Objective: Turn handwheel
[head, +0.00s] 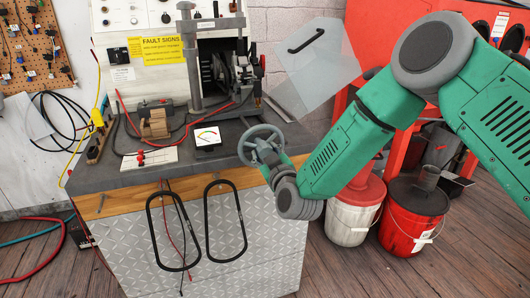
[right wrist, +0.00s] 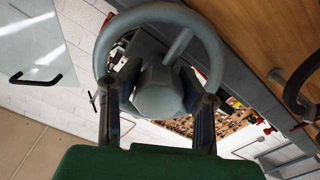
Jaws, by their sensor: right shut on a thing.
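The grey handwheel (head: 245,143) is at the right front corner of the workbench, with a round rim and spokes. It fills the top of the right wrist view (right wrist: 160,12), where its rim and thick hub show close up. My right gripper (head: 268,155) reaches it from the lower right in the head view. In the right wrist view, the two dark fingers of my right gripper (right wrist: 157,93) stand on either side of the hub, inside the rim, and are shut on it. The exact contact spots are partly hidden. My left gripper is not in view.
The workbench (head: 92,178) carries a meter (head: 208,138), a press stand (head: 190,55) and cables. Two black loops (head: 158,238) hang on its front. Red and white buckets (head: 412,215) stand on the floor at right. A clear panel (head: 318,70) with a black handle is behind the wheel.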

